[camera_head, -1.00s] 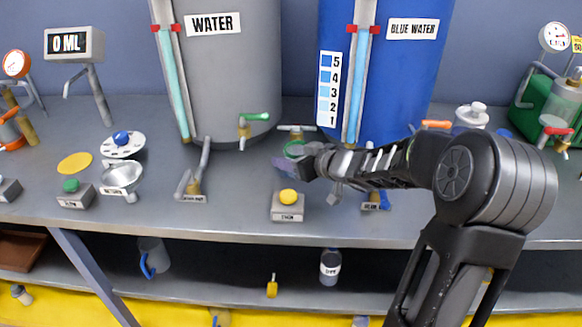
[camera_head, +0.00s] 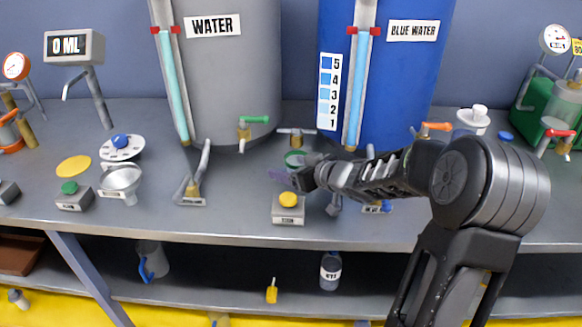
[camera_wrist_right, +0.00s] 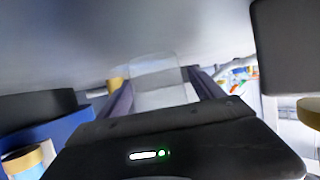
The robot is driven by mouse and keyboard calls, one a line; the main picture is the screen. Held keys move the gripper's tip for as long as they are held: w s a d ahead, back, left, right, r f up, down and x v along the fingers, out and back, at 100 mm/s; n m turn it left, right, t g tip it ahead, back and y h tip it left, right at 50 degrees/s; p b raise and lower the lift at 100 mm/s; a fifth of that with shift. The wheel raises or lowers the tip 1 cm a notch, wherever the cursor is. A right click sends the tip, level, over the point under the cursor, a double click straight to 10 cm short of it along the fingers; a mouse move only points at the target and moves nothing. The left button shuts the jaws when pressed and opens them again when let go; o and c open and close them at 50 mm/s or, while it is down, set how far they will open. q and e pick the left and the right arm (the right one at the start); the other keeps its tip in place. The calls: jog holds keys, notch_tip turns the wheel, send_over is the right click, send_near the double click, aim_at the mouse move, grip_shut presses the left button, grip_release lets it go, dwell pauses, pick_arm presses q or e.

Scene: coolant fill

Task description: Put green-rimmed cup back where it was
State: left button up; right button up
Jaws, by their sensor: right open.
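The green-rimmed cup (camera_head: 294,158) is below the tap between the two tanks in the head view, mostly hidden by my right gripper. A clear cup body (camera_wrist_right: 155,72) shows between the fingers in the right wrist view. My right gripper (camera_head: 284,175) reaches in from the right, low over the bench. Its fingers (camera_wrist_right: 160,88) are apart, one on each side of the cup. Whether they touch it, or whether the cup's base rests on the bench, I cannot tell. My left gripper is not in view.
A yellow-button box (camera_head: 288,210) sits just in front of my right gripper. The grey water tank (camera_head: 225,75) and blue water tank (camera_head: 395,85) stand behind. A metal funnel cup (camera_head: 121,180) and green-button box (camera_head: 75,197) are at left. The front bench between the button boxes is partly clear.

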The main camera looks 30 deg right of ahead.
jog(key=shift+r, duration=0.2)
jog(key=shift+s+r, duration=0.15)
jog(key=shift+s, duration=0.1)
jog(key=p+v, duration=0.3)
jog(key=v, duration=0.7)
jog(key=shift+s+r, duration=0.15)
jog(key=shift+r, duration=0.05)
jog(key=shift+s, duration=0.55)
jog(key=shift+r+p, duration=0.15)
jog(key=shift+p, duration=0.15)
